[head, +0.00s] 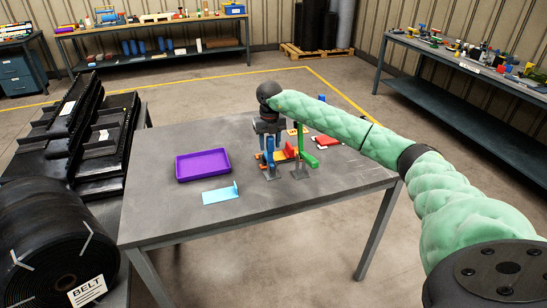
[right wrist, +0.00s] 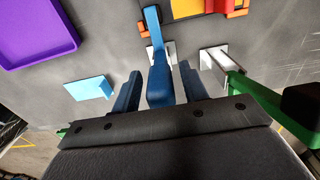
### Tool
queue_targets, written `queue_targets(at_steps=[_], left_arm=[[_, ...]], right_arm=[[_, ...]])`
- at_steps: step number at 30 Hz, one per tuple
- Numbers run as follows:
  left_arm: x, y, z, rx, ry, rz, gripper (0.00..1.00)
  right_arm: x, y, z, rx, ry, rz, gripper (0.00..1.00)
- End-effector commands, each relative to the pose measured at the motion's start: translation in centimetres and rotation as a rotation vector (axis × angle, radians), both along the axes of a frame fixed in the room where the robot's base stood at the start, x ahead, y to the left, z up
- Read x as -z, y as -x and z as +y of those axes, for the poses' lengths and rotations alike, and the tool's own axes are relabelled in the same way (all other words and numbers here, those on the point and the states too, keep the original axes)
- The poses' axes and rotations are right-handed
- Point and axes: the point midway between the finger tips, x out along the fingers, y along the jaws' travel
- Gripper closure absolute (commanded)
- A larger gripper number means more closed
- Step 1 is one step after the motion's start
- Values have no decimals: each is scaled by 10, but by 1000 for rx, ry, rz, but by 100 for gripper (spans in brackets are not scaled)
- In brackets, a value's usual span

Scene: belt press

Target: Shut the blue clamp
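The blue clamp (right wrist: 158,80) stands on the table, with its blue handle pointing toward my right wrist camera. In the right wrist view the two fingers of my right gripper (right wrist: 158,88) are apart, one on each side of the blue handle, with narrow gaps visible. Whether either finger touches it is hard to tell. My left gripper is in neither view.
A green-handled clamp (head: 306,158) stands just right of the blue one. Orange parts (head: 284,155) and a red piece (head: 325,142) lie behind. A purple tray (head: 203,178) and a light-blue bracket (head: 218,195) lie left. The table's front right is clear.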

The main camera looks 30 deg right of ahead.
Motion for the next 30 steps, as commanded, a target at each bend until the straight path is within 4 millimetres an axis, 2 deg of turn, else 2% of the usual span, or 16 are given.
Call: queue_targets(at_steps=[8, 30], left_arm=[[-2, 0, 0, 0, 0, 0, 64], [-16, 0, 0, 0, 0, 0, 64]], right_arm=[[-5, 0, 0, -1, 0, 0, 56], [-52, 0, 0, 0, 0, 1, 56]])
